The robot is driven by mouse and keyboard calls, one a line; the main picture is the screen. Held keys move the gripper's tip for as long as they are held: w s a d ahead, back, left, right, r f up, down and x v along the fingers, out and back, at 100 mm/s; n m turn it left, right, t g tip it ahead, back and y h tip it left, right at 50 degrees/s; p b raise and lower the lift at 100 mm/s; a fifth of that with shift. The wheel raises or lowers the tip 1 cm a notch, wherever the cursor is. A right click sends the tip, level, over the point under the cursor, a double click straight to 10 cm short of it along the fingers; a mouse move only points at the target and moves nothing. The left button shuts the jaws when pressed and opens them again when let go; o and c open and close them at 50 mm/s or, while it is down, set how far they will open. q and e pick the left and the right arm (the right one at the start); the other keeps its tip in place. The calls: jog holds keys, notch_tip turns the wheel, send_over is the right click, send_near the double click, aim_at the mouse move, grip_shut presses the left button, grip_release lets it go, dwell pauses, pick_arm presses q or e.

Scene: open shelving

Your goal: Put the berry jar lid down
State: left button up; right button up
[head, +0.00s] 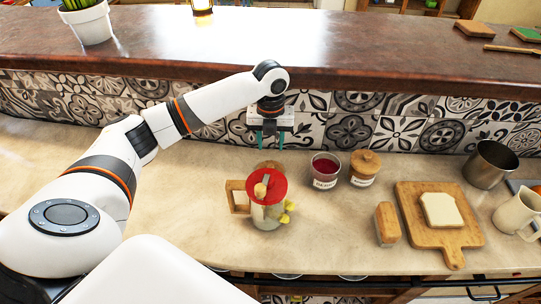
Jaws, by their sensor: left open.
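The berry jar (325,171) stands open on the counter, with dark red contents showing and a label on its front. A round wooden lid (268,166) lies on the counter to its left, partly hidden behind a pitcher with a red top. My left gripper (269,141) is open, pointing down above and just behind that lid, near the tiled wall. Nothing shows between its fingers. My right gripper is not in view.
The pitcher (268,213) has a wooden handle. A second jar (364,170) with a wooden lid stands right of the berry jar. A wooden block (387,223), a cutting board (455,240) with bread (440,210), and a metal pot (489,165) are further right. The counter's left is clear.

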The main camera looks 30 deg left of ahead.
pick_arm(q)
jog(key=shift+r, duration=1.4)
